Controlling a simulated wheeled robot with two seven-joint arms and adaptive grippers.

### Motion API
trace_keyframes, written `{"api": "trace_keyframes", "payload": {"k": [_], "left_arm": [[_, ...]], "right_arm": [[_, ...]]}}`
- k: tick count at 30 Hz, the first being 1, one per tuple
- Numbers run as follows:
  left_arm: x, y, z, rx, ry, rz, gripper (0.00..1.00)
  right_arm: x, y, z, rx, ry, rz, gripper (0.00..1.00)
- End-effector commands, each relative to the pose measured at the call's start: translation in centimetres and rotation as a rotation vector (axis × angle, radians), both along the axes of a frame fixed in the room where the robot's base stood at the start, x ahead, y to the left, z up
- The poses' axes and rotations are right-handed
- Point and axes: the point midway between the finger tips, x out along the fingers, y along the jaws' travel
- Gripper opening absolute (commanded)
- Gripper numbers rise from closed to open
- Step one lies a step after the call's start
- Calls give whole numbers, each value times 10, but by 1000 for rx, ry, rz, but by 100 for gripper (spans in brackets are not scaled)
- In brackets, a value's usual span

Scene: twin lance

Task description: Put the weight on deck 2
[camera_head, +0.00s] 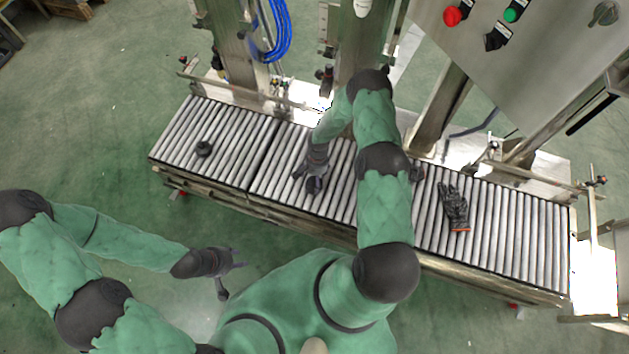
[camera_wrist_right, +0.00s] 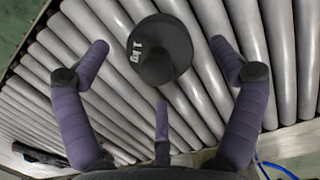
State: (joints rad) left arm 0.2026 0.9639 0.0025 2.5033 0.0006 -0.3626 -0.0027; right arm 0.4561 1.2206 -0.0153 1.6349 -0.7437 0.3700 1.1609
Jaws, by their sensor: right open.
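A black round weight (camera_wrist_right: 150,62) with white lettering stands on the rollers in the right wrist view, between and beyond my spread fingers. My right gripper (camera_wrist_right: 165,62) is open around an empty gap, and I see no finger touching the weight. In the head view, my right gripper (camera_head: 307,180) is low over the conveyor's middle, and a dark round shape beside its fingers seems to be this weight. My left gripper (camera_head: 231,276) is open and empty, off the conveyor's front side. I see no deck number.
The roller conveyor (camera_head: 495,235) has a seam left of my right gripper. A dark glove (camera_head: 455,207) lies on its right part. Metal posts, blue hoses (camera_head: 277,35) and a control panel (camera_head: 540,60) stand behind. Rollers left of my right gripper are mostly clear.

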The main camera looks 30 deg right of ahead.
Motion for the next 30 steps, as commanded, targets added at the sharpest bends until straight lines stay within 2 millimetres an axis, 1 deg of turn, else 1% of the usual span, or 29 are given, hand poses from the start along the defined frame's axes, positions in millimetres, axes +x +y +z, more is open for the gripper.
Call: {"api": "trace_keyframes", "payload": {"k": [1,3,9,12,16,17,19,20,23,24,26,27,29,30], "left_arm": [[0,0,8,0,0,0,40],[0,0,13,0,0,0,40],[0,0,25,0,0,0,40],[0,0,29,0,0,0,40],[0,0,31,0,0,0,40],[0,0,32,0,0,0,40],[0,0,32,0,0,0,40],[0,0,32,0,0,0,40],[0,0,32,0,0,0,40],[0,0,31,0,0,0,40],[0,0,31,0,0,0,40],[0,0,31,0,0,0,40],[0,0,32,0,0,0,40],[0,0,32,0,0,0,40]], "right_arm": [[2,-2,15,-1,-2,0,94],[3,-4,30,-2,-1,0,94],[6,-7,66,0,0,0,94],[7,-9,78,-1,1,1,94],[7,-10,87,1,2,1,94],[7,-9,88,3,2,3,94],[4,-1,90,18,-2,21,94],[1,6,90,31,-7,34,94],[-15,43,94,100,-34,115,94],[-25,62,97,135,-53,158,94],[-43,93,104,186,-86,228,94],[-55,111,109,216,-111,275,94],[-76,136,118,247,-148,343,94],[-90,149,124,261,-171,388,94]]}}
